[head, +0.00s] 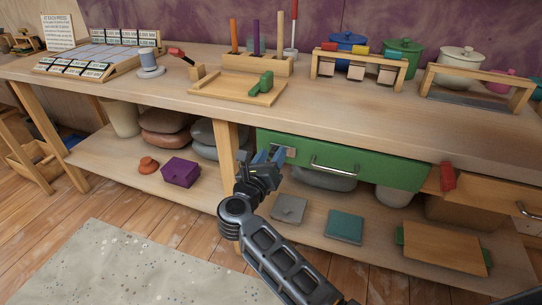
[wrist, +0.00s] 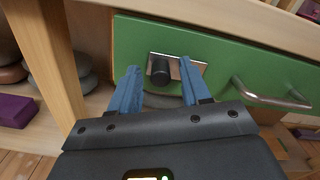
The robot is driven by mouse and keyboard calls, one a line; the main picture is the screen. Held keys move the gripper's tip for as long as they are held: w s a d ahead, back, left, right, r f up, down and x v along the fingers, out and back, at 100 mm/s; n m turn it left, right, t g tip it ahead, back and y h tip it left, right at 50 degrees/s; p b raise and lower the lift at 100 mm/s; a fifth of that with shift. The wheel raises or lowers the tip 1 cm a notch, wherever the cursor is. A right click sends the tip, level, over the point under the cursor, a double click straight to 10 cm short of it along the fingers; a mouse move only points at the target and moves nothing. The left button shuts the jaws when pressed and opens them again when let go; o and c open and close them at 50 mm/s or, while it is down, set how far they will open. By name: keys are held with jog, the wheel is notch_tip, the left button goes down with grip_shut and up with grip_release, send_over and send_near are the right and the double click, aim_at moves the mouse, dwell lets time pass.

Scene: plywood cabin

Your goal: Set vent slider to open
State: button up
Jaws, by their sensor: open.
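A black round knob (wrist: 160,72) sits at the left part of a silver plate (wrist: 176,68) on the green drawer front (wrist: 222,62). It looks like the vent slider, though no label shows. In the head view the plate (head: 290,152) shows near the left end of the green front (head: 375,168), and the knob is hidden or too small to tell. My gripper (wrist: 159,70) is open, its blue fingers on either side of the knob with visible gaps. In the head view my gripper (head: 269,156) is close to the front, left of the plate.
A silver bar handle (wrist: 270,96) is right of the plate. A wooden post (wrist: 52,60) stands close on the left. A red block (head: 447,177) sits at the front's right end. The purple box (head: 181,173) is on the lower shelf.

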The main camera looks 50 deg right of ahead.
jog(key=shift+d, duration=0.15)
jog(key=shift+c, duration=0.3)
grip_shut()
dwell(0.3)
